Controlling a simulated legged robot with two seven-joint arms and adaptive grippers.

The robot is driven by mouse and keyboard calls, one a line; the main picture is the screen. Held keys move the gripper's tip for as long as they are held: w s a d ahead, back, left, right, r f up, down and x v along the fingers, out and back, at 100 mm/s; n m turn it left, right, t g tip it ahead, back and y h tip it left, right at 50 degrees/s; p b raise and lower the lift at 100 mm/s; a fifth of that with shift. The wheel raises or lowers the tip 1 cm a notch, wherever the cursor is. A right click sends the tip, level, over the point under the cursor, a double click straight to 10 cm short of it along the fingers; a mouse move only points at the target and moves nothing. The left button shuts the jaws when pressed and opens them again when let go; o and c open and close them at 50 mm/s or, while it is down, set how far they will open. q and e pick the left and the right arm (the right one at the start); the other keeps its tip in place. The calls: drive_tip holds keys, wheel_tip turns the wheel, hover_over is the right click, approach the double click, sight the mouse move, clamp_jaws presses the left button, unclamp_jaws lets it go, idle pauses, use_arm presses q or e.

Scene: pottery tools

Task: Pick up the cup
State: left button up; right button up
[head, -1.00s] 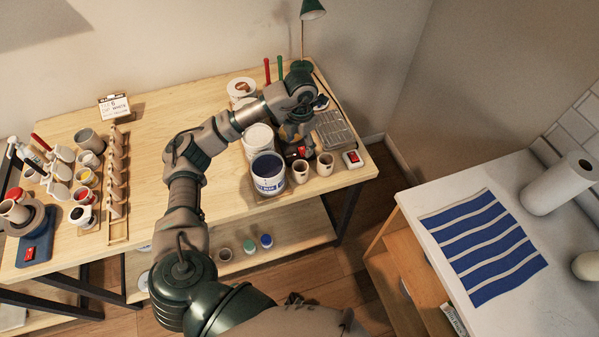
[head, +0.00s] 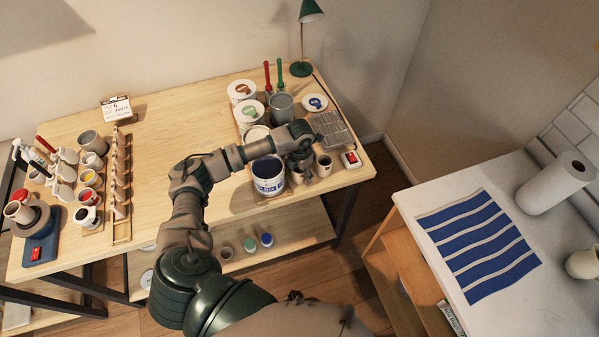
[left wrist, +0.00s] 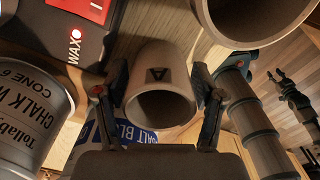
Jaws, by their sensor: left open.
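Two small beige cups stand near the front right of the wooden table in the head view, one on the left (head: 298,175) and one on the right (head: 324,166). My left gripper (head: 300,160) is low over them and partly hides the left one. In the left wrist view, a beige cup (left wrist: 160,85) with a dark triangle mark lies between the two open fingers of the gripper (left wrist: 159,78). One finger is on each side; I cannot tell whether they touch it. Another cup rim (left wrist: 245,15) shows at the top right.
A blue-labelled bucket (head: 268,176) stands close left of the cups. A chalk-white can (left wrist: 30,110) is close by in the wrist view. The table's middle is clear.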

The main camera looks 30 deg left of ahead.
use_arm(q)
drive_tip(key=shift+a+f, duration=0.1)
drive_tip(key=c, duration=1)
drive_tip(key=shift+o, duration=0.2)
